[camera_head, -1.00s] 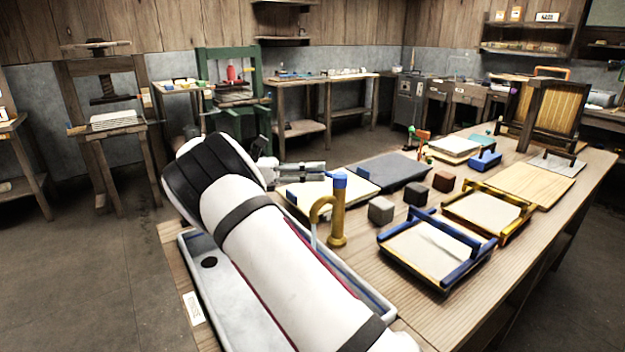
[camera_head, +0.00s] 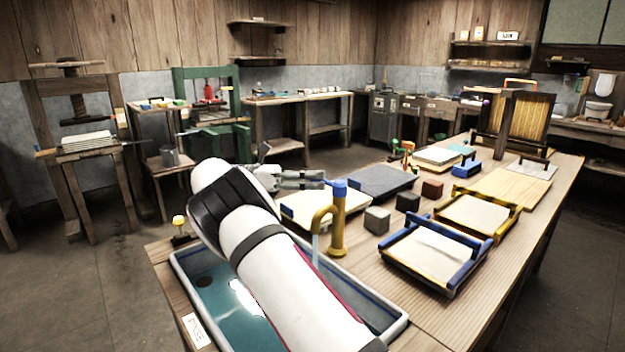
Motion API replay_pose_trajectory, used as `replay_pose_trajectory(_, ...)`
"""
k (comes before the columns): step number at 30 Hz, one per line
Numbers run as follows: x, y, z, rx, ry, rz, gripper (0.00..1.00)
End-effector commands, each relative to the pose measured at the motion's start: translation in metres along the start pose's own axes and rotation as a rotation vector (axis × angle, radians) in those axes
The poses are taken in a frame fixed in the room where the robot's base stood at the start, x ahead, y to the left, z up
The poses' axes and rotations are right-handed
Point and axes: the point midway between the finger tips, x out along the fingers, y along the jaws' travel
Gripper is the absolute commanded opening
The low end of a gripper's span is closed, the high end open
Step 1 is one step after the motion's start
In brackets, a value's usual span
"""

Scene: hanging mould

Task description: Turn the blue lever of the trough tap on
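The brass trough tap (camera_head: 336,232) stands at the trough's right edge, with its blue lever (camera_head: 339,187) on top. A thin pale stream of water (camera_head: 315,249) hangs below its spout. The trough (camera_head: 176,268) holds blue-green water (camera_head: 212,298), partly hidden by my white arm. My gripper (camera_head: 322,180) is just left of the blue lever, at about its height. Its grey fingers point right towards the lever. I cannot tell whether they touch it, or whether they are open or shut.
Right of the tap are small dark and grey blocks (camera_head: 377,220) and framed moulds (camera_head: 435,252). A grey slab (camera_head: 375,182) and a white sheet board (camera_head: 300,210) lie behind the tap.

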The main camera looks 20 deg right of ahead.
Motion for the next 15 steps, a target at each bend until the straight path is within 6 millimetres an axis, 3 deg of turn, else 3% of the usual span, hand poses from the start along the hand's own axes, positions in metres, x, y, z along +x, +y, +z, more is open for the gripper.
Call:
replay_pose_trajectory(11, 0.002, 0.0, 0.001, 0.0, 0.0, -0.004, 0.46)
replay_pose_trajectory(15, 0.002, -0.002, 0.011, 0.001, 0.001, -0.004, 0.46)
